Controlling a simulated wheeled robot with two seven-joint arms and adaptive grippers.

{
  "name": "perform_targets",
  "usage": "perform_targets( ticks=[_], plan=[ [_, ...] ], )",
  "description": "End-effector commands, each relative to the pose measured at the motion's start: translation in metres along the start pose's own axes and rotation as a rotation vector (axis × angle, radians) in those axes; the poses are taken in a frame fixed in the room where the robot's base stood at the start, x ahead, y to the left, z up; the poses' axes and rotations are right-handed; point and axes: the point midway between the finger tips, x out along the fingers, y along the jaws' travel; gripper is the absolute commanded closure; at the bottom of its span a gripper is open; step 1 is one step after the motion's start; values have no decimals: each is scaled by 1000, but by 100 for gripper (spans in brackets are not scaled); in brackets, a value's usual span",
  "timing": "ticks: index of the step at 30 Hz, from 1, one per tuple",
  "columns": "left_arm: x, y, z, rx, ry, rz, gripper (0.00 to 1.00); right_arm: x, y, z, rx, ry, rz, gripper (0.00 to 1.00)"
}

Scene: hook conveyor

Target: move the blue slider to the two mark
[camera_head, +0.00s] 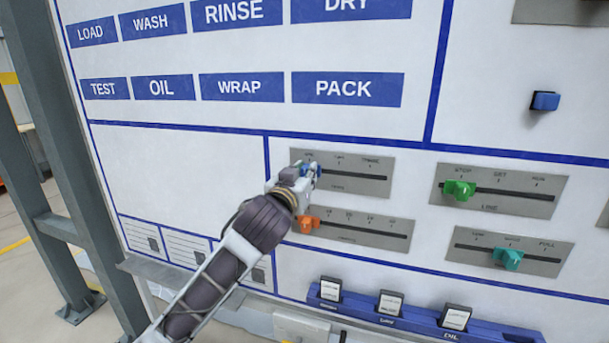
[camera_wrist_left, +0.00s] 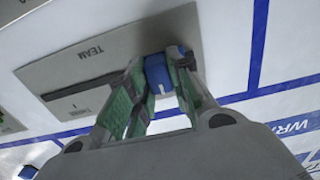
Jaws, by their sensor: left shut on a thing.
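The blue slider (camera_wrist_left: 158,76) sits at one end of its dark slot on a grey plate (camera_wrist_left: 70,68). In the head view the plate (camera_head: 379,182) carries several small marks, and the slider is at its left end, mostly covered by my gripper. My left gripper (camera_head: 311,172) is at the slider; in the left wrist view its green-padded fingers (camera_wrist_left: 150,100) stand on both sides of the slider, shut on it. The mark above the slider is too small to read. My right gripper is not in view.
An orange slider (camera_head: 309,224) sits on the plate just below my gripper. A green slider (camera_head: 459,190) and a teal slider (camera_head: 508,258) are on plates to the right. A blue rack (camera_head: 355,305) with white-topped blocks is at the bottom. A blue block (camera_head: 545,101) is at upper right.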

Motion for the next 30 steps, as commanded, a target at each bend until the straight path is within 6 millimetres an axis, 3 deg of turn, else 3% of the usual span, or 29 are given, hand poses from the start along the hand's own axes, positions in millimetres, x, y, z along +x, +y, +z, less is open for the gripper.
perform_targets(
  ticks=[30],
  plan=[
    [0,75,1,0,-3,1,100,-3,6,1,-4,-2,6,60]
  ],
)
